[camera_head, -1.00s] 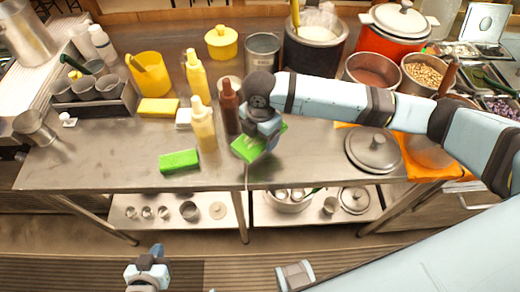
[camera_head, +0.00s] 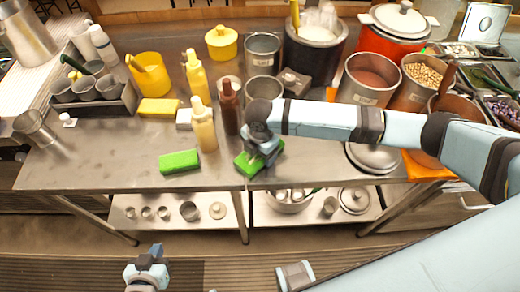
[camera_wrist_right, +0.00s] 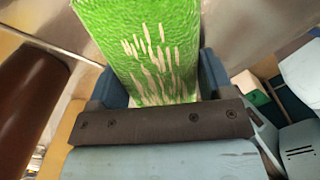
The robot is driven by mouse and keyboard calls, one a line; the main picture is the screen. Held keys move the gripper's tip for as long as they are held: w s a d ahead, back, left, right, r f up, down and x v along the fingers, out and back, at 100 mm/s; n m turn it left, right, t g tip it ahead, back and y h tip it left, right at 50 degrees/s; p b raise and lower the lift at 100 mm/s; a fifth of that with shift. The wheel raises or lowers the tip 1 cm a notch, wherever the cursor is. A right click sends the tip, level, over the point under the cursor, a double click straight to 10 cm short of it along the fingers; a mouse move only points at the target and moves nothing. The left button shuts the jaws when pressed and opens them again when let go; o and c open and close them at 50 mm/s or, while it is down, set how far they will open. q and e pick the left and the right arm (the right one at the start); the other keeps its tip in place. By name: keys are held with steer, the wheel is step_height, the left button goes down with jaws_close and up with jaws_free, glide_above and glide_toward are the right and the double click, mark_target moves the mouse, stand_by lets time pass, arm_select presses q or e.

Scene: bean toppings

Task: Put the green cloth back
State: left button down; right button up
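A green cloth, a flat block with pale streaks, is in my right gripper (camera_head: 262,154) near the front middle of the table. It shows in the head view (camera_head: 243,167) and fills the upper middle of the right wrist view (camera_wrist_right: 150,50), between both fingers. I cannot tell whether it touches the table. A second green block (camera_head: 179,161) lies on the table to its left. My left gripper (camera_head: 147,272) is low in the head view, in front of the table and empty as far as I see; its finger opening is unclear.
Yellow bottles (camera_head: 204,128) and a brown bottle (camera_head: 229,107) stand just left of my right gripper. A pot lid (camera_head: 375,158) and an orange cloth (camera_head: 425,165) lie to the right. Pots stand behind. The table front (camera_head: 110,175) is clear at the left.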

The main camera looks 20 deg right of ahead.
steer(key=o, duration=0.4)
steer(key=shift+o, duration=0.2)
steer(key=shift+r, duration=0.1)
step_height(320, 180, up, 12)
stand_by(0.5)
